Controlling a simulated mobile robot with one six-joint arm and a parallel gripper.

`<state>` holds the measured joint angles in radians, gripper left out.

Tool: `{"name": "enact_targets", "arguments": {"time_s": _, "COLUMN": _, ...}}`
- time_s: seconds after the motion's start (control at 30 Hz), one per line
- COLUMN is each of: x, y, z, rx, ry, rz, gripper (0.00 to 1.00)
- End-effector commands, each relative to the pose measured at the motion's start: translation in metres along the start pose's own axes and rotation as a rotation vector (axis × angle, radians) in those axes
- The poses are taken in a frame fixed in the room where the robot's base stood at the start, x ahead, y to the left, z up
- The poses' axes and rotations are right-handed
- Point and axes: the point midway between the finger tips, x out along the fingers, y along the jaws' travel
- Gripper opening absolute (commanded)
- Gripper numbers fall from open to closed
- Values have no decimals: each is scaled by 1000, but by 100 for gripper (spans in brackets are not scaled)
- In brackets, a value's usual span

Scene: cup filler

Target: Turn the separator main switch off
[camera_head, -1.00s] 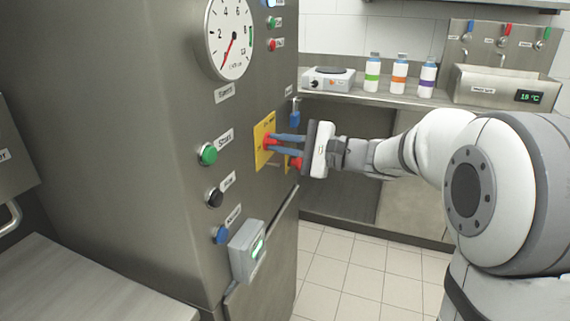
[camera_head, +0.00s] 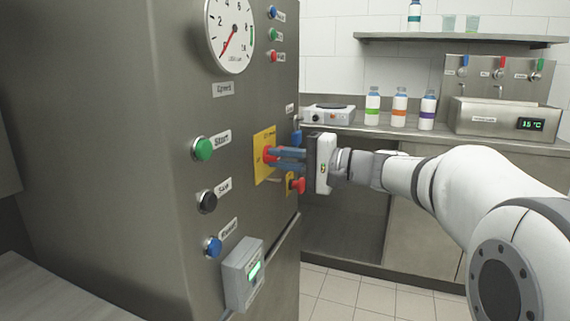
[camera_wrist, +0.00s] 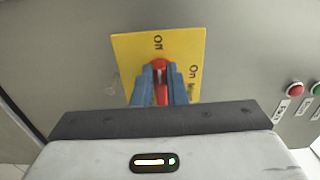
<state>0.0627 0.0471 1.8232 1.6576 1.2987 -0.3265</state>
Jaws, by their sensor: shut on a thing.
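The separator main switch is a red rotary handle on a yellow plate (camera_head: 263,158) on the steel cabinet front. My gripper (camera_head: 272,158) is shut on the red handle (camera_wrist: 161,90), with a blue finger on each side. The handle's pointing part lies roughly up and down in the wrist view. The fingers hide part of the handle and the lower plate.
Below left of the plate are a green button (camera_head: 203,149), a black button (camera_head: 207,201), a blue button (camera_head: 212,247) and a grey box (camera_head: 242,274). A red knob (camera_head: 298,186) sits close under my gripper. A gauge (camera_head: 230,36) is above. Bottles stand on the back counter.

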Motion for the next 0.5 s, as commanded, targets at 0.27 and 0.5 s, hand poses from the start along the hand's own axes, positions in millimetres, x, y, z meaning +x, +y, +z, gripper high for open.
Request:
{"name": "enact_targets", "arguments": {"time_s": 0.27, "x": 1, "y": 0, "z": 2, "rx": -2, "ry": -6, "rz": 1, "gripper": 0}}
{"name": "enact_targets", "arguments": {"time_s": 0.5, "x": 0, "y": 0, "z": 1, "rx": -1, "ry": -3, "rz": 1, "gripper": 27}}
